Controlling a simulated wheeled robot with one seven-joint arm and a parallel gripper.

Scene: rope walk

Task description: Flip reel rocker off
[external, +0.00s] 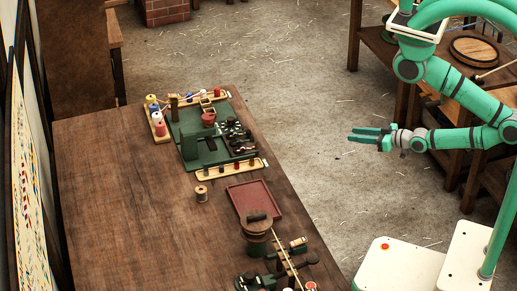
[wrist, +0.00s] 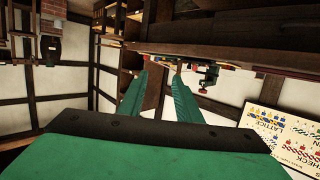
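My gripper (external: 367,136) hangs in the air over the floor, right of the long wooden workbench and well apart from it. Its two green fingers are apart with nothing between them; they also show spread in the wrist view (wrist: 159,75). I cannot pick out the reel rocker for certain. A round brown drum (external: 257,226) with a dark piece on top stands near the front of the bench. A green device with black parts (external: 237,133) sits on a green base farther back. Any switch is too small to read in either view.
The wooden bench (external: 120,190) holds a red tray (external: 253,199), a small spool (external: 201,193), wooden racks of coloured spools (external: 158,122) and a rod beside the drum. Shelving (external: 385,50) stands at right behind my arm. The floor between is clear apart from straw.

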